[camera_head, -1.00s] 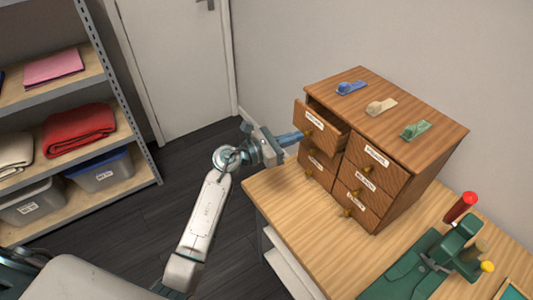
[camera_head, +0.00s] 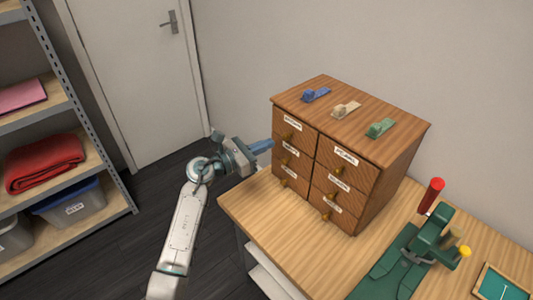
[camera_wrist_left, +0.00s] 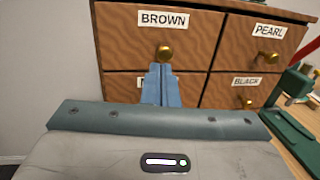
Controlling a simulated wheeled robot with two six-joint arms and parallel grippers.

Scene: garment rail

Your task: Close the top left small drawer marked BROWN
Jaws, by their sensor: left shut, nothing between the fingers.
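The small drawer marked BROWN (camera_wrist_left: 190,32) is at the top left of a wooden drawer cabinet (camera_head: 400,155). It also shows in the head view (camera_head: 293,130), where its front looks flush with the cabinet face. Its brass knob (camera_wrist_left: 165,53) is just above my left gripper's fingertips in the wrist view. My left gripper (camera_head: 262,146) is shut and empty, with its blue fingers (camera_wrist_left: 161,85) pointing at the drawer front. I cannot tell whether the fingertips touch the knob or drawer. My right gripper is not in view.
The PEARL drawer (camera_wrist_left: 268,35) and the lower drawers look closed. Blue, cream and green clips (camera_head: 380,128) lie on the cabinet top. A green tool (camera_head: 425,240) with a red handle stands on the wooden table (camera_head: 265,210). Shelves (camera_head: 85,130) stand at the left.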

